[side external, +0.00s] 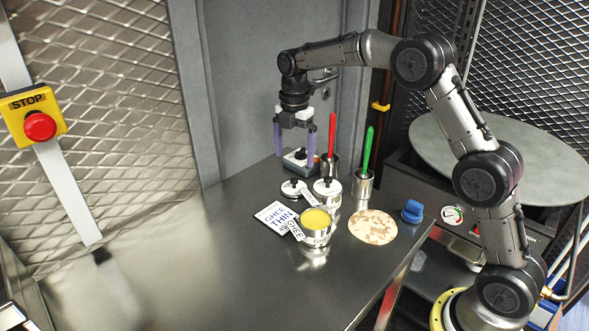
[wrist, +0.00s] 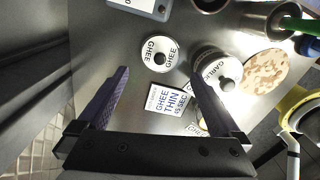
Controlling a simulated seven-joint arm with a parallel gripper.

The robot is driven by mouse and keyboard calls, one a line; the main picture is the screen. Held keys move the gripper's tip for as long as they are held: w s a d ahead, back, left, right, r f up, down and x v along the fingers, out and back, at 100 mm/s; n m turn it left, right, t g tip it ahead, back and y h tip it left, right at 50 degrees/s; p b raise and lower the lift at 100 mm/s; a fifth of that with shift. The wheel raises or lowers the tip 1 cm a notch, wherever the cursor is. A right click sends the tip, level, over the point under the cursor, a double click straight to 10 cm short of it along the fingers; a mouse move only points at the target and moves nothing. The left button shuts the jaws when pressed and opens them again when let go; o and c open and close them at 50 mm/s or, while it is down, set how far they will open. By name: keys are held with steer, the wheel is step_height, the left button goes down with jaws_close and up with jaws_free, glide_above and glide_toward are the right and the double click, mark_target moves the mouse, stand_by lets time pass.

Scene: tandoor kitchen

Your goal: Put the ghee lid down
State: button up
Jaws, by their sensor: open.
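The ghee lid (side external: 293,189) is a white disc with a black knob. It lies flat on the steel table and reads GHEE in the wrist view (wrist: 160,52). My gripper (side external: 295,143) is open and empty, fingers down, above and behind the lid in the side view. In the wrist view the lid shows just beyond the gap between my fingertips (wrist: 158,75), apart from both. The ghee pot (side external: 317,238) stands uncovered, yellow ghee showing. In the wrist view my right finger mostly hides it.
A garlic-labelled lidded pot (wrist: 222,84) stands right of the lid. A printed card (side external: 275,214), a flatbread (side external: 373,227) and a blue object (side external: 411,211) lie nearby. Cups with red (side external: 332,135) and green (side external: 368,150) handles and a dark box (side external: 300,162) stand behind. The table's left is clear.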

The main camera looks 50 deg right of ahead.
steer(key=s+a+r+m+t, duration=0.2)
steer(key=s+r+m, duration=0.35)
steer(key=s, duration=0.35)
steer(key=s+a+r+m+t, duration=0.1)
steer(key=s+r+m, duration=0.5)
steer(key=s, duration=0.4)
steer(key=s+f+m+t, duration=0.1)
steer(key=s+m, duration=0.3)
steer(key=s, duration=0.4)
steer(key=s+a+f+m+t, duration=0.1)
steer(key=s+f+m, duration=0.2)
steer(key=s, duration=0.5)
steer(key=shift+a+f+m+t, duration=0.25)
steer(key=shift+a+m+t, duration=0.05)
steer(key=shift+m, duration=0.55)
